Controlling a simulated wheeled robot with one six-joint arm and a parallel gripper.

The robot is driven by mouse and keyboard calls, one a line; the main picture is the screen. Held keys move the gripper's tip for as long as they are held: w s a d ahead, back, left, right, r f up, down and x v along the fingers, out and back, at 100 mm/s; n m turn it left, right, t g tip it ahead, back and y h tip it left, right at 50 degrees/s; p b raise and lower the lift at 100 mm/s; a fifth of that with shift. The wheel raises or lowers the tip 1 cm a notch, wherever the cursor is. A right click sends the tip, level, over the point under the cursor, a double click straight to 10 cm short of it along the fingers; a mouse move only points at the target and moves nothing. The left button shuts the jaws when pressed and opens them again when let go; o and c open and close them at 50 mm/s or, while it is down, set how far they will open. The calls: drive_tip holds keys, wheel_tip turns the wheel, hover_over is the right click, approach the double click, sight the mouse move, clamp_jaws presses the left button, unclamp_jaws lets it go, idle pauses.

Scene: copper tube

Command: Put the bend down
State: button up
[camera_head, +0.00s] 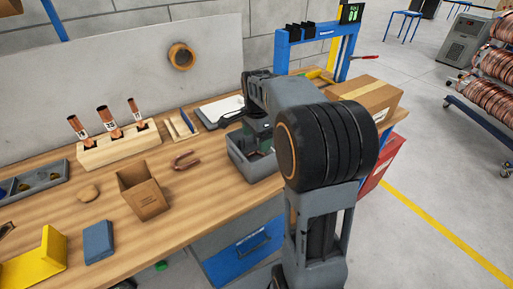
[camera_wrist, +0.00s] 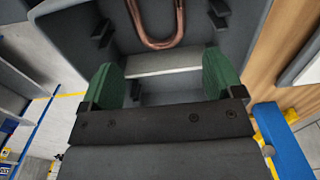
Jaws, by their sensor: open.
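A copper U-shaped bend (camera_wrist: 155,42) lies inside a grey bin (camera_wrist: 72,38), with its curved end toward my gripper and its legs cut off by the top of the wrist view. My gripper (camera_wrist: 161,72) is open, with its green pads wide apart and nothing between them. The bend appears beyond the pads, apart from them. In the head view the grey bin (camera_head: 240,164) stands on the bench and my gripper (camera_head: 265,148) is down in it, mostly hidden by my arm. Another copper U bend (camera_head: 187,160) lies on the bench, left of the bin.
An open cardboard box (camera_head: 142,196) stands left on the bench, with a wooden block of copper tubes (camera_head: 118,145) behind it. A blue block (camera_head: 98,242) and yellow piece (camera_head: 34,264) lie at front left. A closed carton (camera_head: 366,98) stands right of the bin.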

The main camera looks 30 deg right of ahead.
drive_tip(key=s+a+n+t, duration=0.1)
drive_tip(key=s+a+n, duration=0.4)
drive_tip(key=s+n, duration=0.3)
drive_tip(key=s+a+f+n+t, duration=0.1)
drive_tip(key=s+a+n, duration=0.3)
drive_tip(key=s+n, duration=0.4)
drive_tip(key=shift+a+f+n+t, duration=0.2)
drive_tip(key=shift+a+n+t, duration=0.2)
drive_tip(key=shift+t, duration=0.3)
drive_tip(key=p+v, duration=0.2)
drive_tip(key=shift+w+r+p, duration=0.2)
drive_tip(key=shift+r+p, duration=0.1)
drive_tip(key=shift+r, duration=0.2)
